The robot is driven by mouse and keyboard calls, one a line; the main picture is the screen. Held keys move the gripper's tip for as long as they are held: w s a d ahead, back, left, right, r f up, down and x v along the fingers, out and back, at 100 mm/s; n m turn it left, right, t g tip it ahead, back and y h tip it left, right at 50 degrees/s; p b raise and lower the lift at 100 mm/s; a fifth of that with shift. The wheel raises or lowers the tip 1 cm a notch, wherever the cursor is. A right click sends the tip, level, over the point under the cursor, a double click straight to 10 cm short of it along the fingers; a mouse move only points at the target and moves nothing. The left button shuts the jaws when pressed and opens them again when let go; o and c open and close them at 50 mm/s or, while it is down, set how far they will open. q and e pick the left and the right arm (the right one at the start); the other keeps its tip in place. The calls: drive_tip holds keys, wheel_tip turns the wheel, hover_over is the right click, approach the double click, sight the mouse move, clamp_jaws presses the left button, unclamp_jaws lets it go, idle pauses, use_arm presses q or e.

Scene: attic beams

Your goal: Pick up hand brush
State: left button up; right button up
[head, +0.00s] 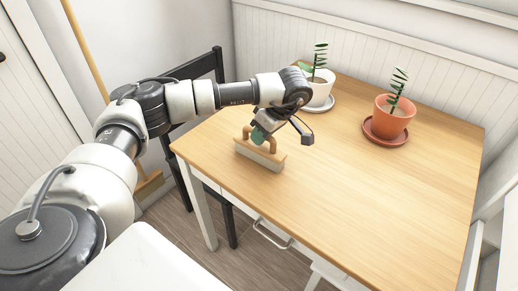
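The hand brush (260,157) is on the near left part of the wooden table (370,180). It has a wooden back, a raised wooden handle and a pale lower edge facing me. My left gripper (282,136) is just above and behind the brush, pointing down. Its fingers look spread apart, with a green-tipped part close to the brush handle and a dark finger to the right of it. I cannot tell whether it touches the handle. My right gripper is not in view.
A white pot with a plant (319,88) stands on a saucer close behind my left gripper. A terracotta pot (391,118) stands on its saucer farther right. A black chair (219,66) stands at the table's left side. The table's front and right are clear.

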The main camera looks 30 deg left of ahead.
use_arm(q)
clamp_jaws()
drive_tip(key=shift+r, duration=0.1)
drive_tip(key=shift+r, duration=0.6)
wheel_tip(320, 180, up, 3)
drive_tip(key=shift+f, duration=0.2)
drive_tip(key=w+d+r, duration=0.6)
drive_tip(key=w+r, duration=0.1)
drive_tip(key=w, duration=0.2)
drive_tip(key=shift+w+d, duration=0.3)
drive_tip(key=shift+d, duration=0.1)
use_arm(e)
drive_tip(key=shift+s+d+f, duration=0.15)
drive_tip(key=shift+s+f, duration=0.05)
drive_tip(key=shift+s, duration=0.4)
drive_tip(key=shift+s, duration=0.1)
